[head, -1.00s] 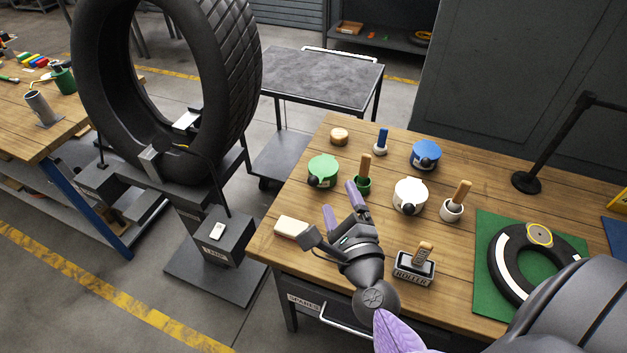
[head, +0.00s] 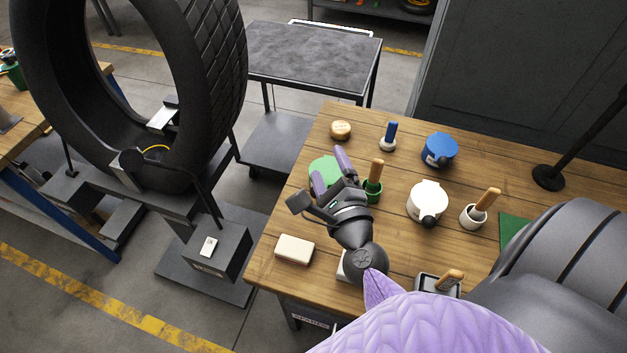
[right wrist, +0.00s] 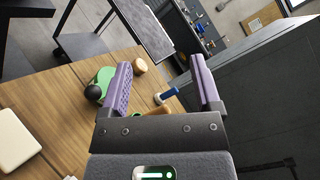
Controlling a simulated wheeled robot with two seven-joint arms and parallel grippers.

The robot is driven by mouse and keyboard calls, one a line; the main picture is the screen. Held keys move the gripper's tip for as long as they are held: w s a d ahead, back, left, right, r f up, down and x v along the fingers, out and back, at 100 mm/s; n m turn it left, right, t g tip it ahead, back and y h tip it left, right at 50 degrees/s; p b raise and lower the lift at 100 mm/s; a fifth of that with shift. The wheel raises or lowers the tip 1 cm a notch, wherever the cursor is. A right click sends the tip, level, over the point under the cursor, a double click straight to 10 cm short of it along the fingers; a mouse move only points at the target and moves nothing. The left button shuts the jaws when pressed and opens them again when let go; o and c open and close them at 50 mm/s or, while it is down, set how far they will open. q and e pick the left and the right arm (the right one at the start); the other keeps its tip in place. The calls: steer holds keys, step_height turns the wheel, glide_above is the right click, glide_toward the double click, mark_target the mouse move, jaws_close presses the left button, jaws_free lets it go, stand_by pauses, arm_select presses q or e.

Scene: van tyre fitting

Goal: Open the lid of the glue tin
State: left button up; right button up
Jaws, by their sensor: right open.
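Three lidded tins with black knobs stand on the wooden bench: a green tin (head: 323,169), a white tin (head: 427,198) and a blue tin (head: 440,147). I cannot tell from any label which one holds glue. My right gripper (head: 329,169) is open and empty, its purple fingers over or beside the green tin and partly hiding it. In the right wrist view the green tin (right wrist: 105,77) with its black knob (right wrist: 94,92) lies beyond and beside the left finger, not between the fingers. The green lid looks closed. My left gripper is out of view.
A brush in a green pot (head: 373,188) stands close right of my gripper. A blue-handled brush (head: 388,136), a round wooden piece (head: 341,130), a brush in a white pot (head: 475,212) and a cream block (head: 294,249) are also on the bench. A big tyre (head: 215,70) stands left.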

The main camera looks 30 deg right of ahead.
step_height(320, 180, down, 3)
steer(key=b, duration=1.4)
glide_toward(323, 175)
steer(key=a, duration=0.1)
steer(key=s+a, duration=0.1)
steer(key=a, duration=0.1)
steer(key=shift+s+a+r, duration=0.25)
steer(key=shift+s+a, duration=0.05)
steer(key=shift+s, duration=0.05)
steer(key=shift+w+d+r+p, duration=0.25)
steer(key=shift+w+r+p, duration=0.1)
steer(key=shift+w+r, duration=0.35)
steer(key=x, duration=0.4)
steer(key=shift+w+f, duration=0.1)
steer(key=shift+w, duration=0.25)
steer(key=shift+w+d, duration=0.25)
steer(key=shift+w, duration=0.4)
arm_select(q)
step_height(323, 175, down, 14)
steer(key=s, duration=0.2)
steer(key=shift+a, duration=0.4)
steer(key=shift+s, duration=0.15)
arm_select(e)
jaws_close()
